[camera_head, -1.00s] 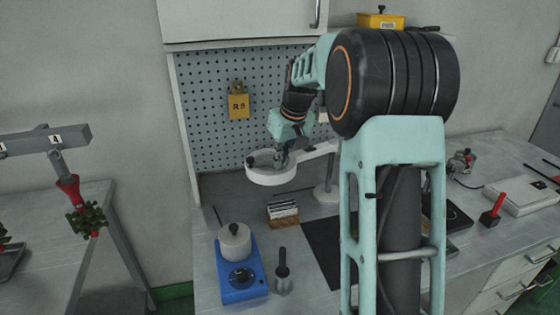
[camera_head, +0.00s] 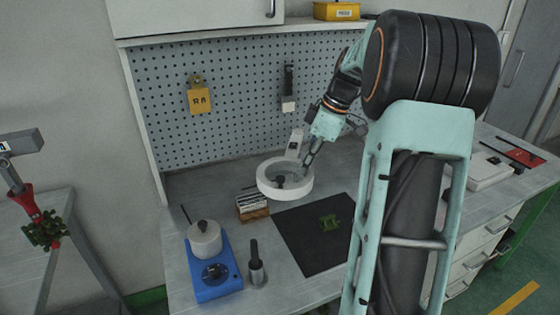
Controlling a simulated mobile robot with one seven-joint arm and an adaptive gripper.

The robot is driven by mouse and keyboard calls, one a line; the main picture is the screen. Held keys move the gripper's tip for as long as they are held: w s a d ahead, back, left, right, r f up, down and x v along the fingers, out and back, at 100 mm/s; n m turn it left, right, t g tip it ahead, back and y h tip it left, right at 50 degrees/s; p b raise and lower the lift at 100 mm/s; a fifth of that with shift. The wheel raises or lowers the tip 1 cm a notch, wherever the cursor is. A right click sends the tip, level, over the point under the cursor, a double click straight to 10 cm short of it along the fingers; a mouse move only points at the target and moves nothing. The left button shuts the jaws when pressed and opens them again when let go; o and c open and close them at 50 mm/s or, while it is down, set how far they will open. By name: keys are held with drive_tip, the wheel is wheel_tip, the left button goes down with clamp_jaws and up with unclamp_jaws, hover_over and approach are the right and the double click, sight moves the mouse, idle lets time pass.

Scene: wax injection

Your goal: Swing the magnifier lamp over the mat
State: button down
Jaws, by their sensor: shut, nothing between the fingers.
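The magnifier lamp (camera_head: 270,188) is a white ring head on a pale jointed arm (camera_head: 295,142) that runs back toward the pegboard. A small green piece (camera_head: 329,222) lies on the mat. My gripper (camera_head: 306,172) is shut, its fingertips down at the right inner side of the ring. I cannot tell whether they touch the rim. My arm hides the right part of the bench.
A blue heater with a grey pot (camera_head: 213,262), a dark-handled tool in a metal cup (camera_head: 256,268) and a wooden rack (camera_head: 252,209) stand left of the mat. A pegboard (camera_head: 230,110) closes off the back. A white box (camera_head: 485,170) is at the right.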

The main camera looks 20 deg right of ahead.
drive_tip(key=s+d+n+g+p, duration=0.1)
drive_tip(key=d+n+p, duration=0.6)
drive_tip(key=d, duration=0.7)
drive_tip(key=shift+d+g+y+p, duration=0.3)
drive_tip(key=shift+g+p, duration=0.4)
drive_tip(key=shift+p, duration=0.5)
drive_tip(key=shift+s+d, duration=0.1)
drive_tip(key=shift+s, duration=0.05)
